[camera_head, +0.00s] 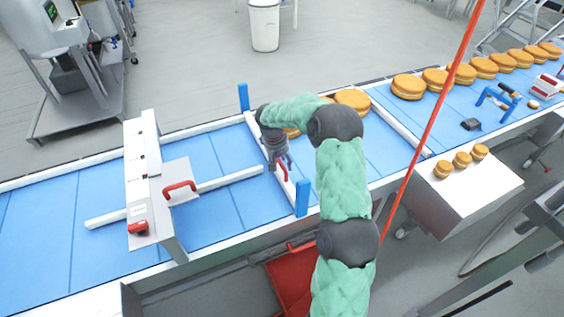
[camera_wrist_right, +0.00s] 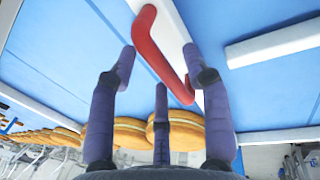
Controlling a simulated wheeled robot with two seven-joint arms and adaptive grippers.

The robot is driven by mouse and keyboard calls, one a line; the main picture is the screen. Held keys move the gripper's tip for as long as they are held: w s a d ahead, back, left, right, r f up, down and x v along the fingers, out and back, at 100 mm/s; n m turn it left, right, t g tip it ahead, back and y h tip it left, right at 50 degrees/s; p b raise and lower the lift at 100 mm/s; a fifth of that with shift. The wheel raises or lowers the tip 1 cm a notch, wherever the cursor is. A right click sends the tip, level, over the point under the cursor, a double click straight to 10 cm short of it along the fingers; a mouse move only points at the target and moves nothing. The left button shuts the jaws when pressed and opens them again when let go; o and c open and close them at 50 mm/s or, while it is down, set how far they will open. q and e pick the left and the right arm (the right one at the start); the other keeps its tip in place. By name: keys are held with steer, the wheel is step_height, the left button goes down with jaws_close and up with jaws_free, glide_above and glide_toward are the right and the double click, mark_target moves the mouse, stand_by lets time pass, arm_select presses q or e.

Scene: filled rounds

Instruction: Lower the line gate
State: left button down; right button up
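The line gate (camera_head: 256,128) is a white bar across the blue conveyor between two blue posts, one at the far side (camera_head: 244,97) and one at the near side (camera_head: 302,198). Its red handle (camera_head: 283,171) is beside my right gripper (camera_head: 281,163). In the wrist view the red handle (camera_wrist_right: 160,52) crosses the space at the fingertips of my right gripper (camera_wrist_right: 158,68). The fingers are spread and do not appear closed on it; whether one touches it I cannot tell. My arm hides part of the gate. My left gripper is not in view.
Filled rounds (camera_head: 408,86) stand in a row on the conveyor right of the gate. A white housing with a red handle (camera_head: 180,188) spans the belt at left. A red cord (camera_head: 436,108) hangs right of my arm. Small rounds (camera_head: 462,160) stand on a near box.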

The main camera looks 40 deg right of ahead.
steer(key=shift+r, duration=0.2)
step_height(320, 180, up, 12)
steer(key=a, duration=0.2)
steer(key=shift+w+a+f, duration=0.15)
steer(key=shift+w+f, duration=0.1)
steer(key=shift+w, duration=0.1)
stand_by(0.4)
